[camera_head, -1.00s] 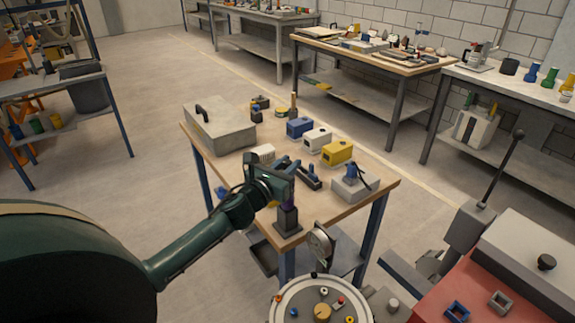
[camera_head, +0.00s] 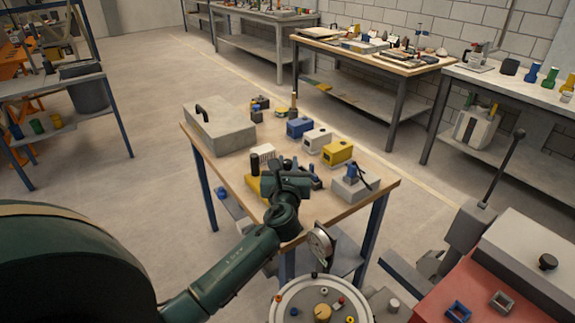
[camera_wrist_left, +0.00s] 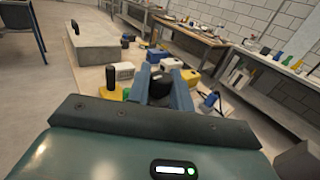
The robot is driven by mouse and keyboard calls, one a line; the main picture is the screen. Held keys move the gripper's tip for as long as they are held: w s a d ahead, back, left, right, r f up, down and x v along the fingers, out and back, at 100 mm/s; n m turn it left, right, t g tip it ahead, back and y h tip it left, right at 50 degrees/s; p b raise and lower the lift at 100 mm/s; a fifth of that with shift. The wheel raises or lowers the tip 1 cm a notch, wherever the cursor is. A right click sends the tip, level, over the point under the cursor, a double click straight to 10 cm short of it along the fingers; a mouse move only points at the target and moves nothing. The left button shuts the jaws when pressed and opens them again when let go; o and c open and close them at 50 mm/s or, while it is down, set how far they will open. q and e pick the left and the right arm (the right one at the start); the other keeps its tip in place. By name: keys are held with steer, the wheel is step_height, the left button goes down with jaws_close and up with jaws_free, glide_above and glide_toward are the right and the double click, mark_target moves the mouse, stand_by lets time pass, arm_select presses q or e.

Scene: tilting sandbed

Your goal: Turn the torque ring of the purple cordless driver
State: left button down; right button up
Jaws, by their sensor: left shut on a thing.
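My left gripper (camera_head: 289,170) is over the front of the wooden table (camera_head: 360,203), its wrist raised above the near edge. In the left wrist view its two blue-grey fingers (camera_wrist_left: 161,84) are shut on a dark rounded part (camera_wrist_left: 160,74), which appears to belong to the purple cordless driver. The gripper and forearm hide the rest of the driver in the head view, so its purple body and the ring's angle do not show. My right gripper is in neither view.
A yellow block with a black post (camera_head: 254,164) stands just left of the gripper. Blue (camera_head: 299,128), white (camera_head: 317,140) and yellow (camera_head: 338,152) boxes stand behind. A grey case (camera_head: 222,132) lies at left, a grey block with a blue lever (camera_head: 352,185) at right.

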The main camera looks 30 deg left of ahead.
arm_select(q)
steer(key=n+g+y, duration=0.5)
steer(key=g+y, duration=0.1)
steer(key=shift+w+d+n+b, duration=0.1)
steer(key=shift+n+b, duration=0.2)
steer(key=shift+b, duration=0.05)
steer(key=n+g+y+b, duration=0.1)
steer(key=n+g+y, duration=0.1)
steer(key=g, duration=0.3)
steer(key=shift+f+n+b, duration=0.1)
steer(key=shift+n+b, duration=0.3)
steer(key=shift+n, duration=0.3)
steer(key=shift+n+g+y+b, duration=0.5)
steer(key=shift+n+g+b, duration=0.8)
steer(key=shift+g, duration=0.8)
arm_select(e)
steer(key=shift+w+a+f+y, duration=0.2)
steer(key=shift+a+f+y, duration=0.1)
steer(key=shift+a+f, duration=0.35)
arm_select(q)
steer(key=shift+n+g, duration=0.3)
steer(key=shift+g, duration=0.1)
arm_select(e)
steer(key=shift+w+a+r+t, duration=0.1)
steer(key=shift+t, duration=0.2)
arm_select(q)
steer(key=c, duration=1.3)
jaws_free()
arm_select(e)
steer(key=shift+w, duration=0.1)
